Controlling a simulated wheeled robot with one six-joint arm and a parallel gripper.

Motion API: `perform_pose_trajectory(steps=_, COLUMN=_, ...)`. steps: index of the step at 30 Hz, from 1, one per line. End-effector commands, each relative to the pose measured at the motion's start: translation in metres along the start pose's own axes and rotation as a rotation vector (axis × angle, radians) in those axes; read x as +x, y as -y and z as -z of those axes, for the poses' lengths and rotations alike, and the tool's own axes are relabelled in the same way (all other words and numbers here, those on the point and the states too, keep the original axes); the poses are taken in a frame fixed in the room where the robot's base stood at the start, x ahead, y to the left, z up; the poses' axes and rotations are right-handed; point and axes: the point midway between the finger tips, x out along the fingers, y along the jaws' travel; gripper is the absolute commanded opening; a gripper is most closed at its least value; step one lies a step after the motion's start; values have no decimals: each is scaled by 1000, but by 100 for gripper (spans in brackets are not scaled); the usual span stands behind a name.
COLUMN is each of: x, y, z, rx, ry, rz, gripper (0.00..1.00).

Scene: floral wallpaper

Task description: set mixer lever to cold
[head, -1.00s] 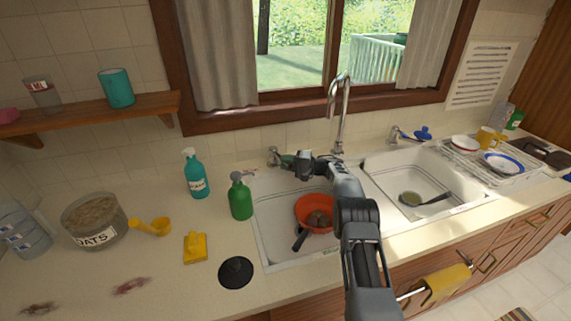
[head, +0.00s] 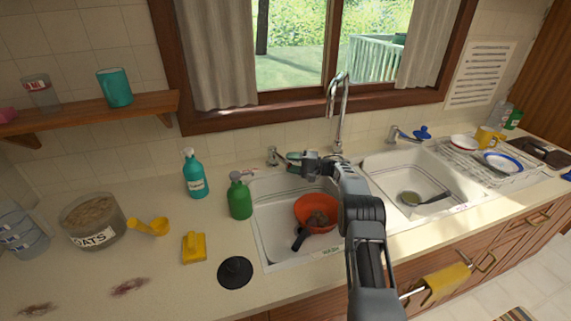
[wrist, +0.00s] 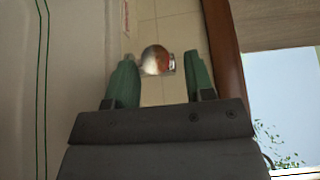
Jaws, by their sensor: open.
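A tall chrome spout (head: 338,105) rises behind the divider of the double sink. A small chrome fitting (head: 273,155) stands at the back left of the sink, and another chrome fitting (head: 393,133) stands at the back right. I cannot tell which one bears the mixer lever. My gripper (head: 296,158) is beside the left fitting, above the back of the left basin. In the wrist view, my gripper (wrist: 160,75) has its green fingers apart. A rounded chrome part (wrist: 155,60) with a red patch shows between and beyond the fingertips; contact is not visible.
The left basin (head: 262,225) holds a red bowl (head: 312,204) and a dark-handled item. A dish rack (head: 480,170) stands right. The window frame (head: 215,122) is behind.

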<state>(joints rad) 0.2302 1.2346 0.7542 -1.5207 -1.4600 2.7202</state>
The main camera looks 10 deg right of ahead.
Motion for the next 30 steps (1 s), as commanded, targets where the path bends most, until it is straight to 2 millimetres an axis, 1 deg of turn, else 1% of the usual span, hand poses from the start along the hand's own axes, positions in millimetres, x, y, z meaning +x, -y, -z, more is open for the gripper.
perform_pose_trajectory(steps=1, x=-12, y=-1, z=1, rx=0, ry=-4, rz=0, gripper=49)
perform_pose_trajectory(steps=6, x=-48, y=-1, z=1, rx=0, ry=-4, rz=-1, gripper=49)
perform_pose_trajectory(steps=12, x=-83, y=-2, z=0, rx=1, ry=-2, rz=-1, gripper=49)
perform_pose_trajectory(steps=15, x=-96, y=-1, z=1, rx=0, ry=-2, rz=-1, gripper=49)
perform_pose_trajectory(steps=21, x=-109, y=0, z=0, rx=0, ry=0, rz=-1, gripper=49)
perform_pose_trajectory(steps=30, x=-111, y=0, z=0, rx=1, ry=0, rz=-1, gripper=49)
